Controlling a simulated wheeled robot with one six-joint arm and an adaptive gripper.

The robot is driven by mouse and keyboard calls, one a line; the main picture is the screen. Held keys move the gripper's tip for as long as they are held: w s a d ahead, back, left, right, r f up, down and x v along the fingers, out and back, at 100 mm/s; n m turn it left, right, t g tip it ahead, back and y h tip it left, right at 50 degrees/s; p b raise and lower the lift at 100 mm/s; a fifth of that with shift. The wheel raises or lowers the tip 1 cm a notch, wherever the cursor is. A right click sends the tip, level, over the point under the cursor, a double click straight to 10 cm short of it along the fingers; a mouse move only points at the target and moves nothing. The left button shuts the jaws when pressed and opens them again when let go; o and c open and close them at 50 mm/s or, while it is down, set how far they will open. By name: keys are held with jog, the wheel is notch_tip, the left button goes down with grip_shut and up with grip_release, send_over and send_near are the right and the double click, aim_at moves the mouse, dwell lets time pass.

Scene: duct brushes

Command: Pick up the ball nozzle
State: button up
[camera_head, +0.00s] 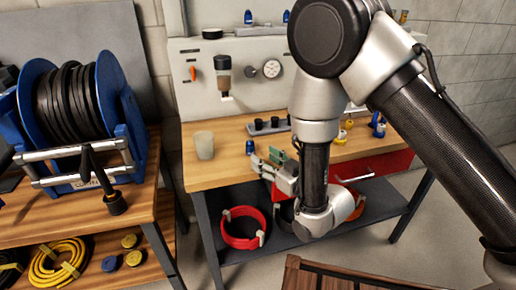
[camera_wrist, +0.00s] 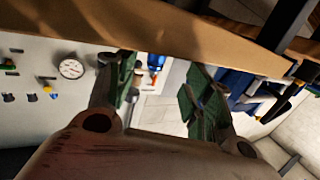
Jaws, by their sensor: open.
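My gripper (camera_head: 268,162) is at the left part of the workbench, near its front edge. Its jaws are open, and the wrist view shows a gap between the green-padded fingers (camera_wrist: 163,85). A small blue piece (camera_wrist: 155,65) shows in that gap in the wrist view; I cannot tell whether it is touched or only behind the fingers. A small blue piece (camera_head: 250,147) also shows just left of my gripper in the head view. I cannot tell which piece is the ball nozzle. More small blue pieces (camera_head: 378,125) are at the bench's right.
A translucent cup (camera_head: 204,145) stands left of my gripper on the workbench (camera_head: 225,176). A dark rack (camera_head: 267,127) with black pieces is behind. A blue hose reel (camera_head: 75,115) stands on the left bench. A red coil (camera_head: 243,228) lies on the shelf below.

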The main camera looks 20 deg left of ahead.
aim_at(253, 148)
jog(key=x, duration=0.6)
jog(key=shift+w+a+r, duration=0.15)
jog(key=shift+w+r, duration=0.15)
jog(key=shift+w, duration=0.05)
grip_shut()
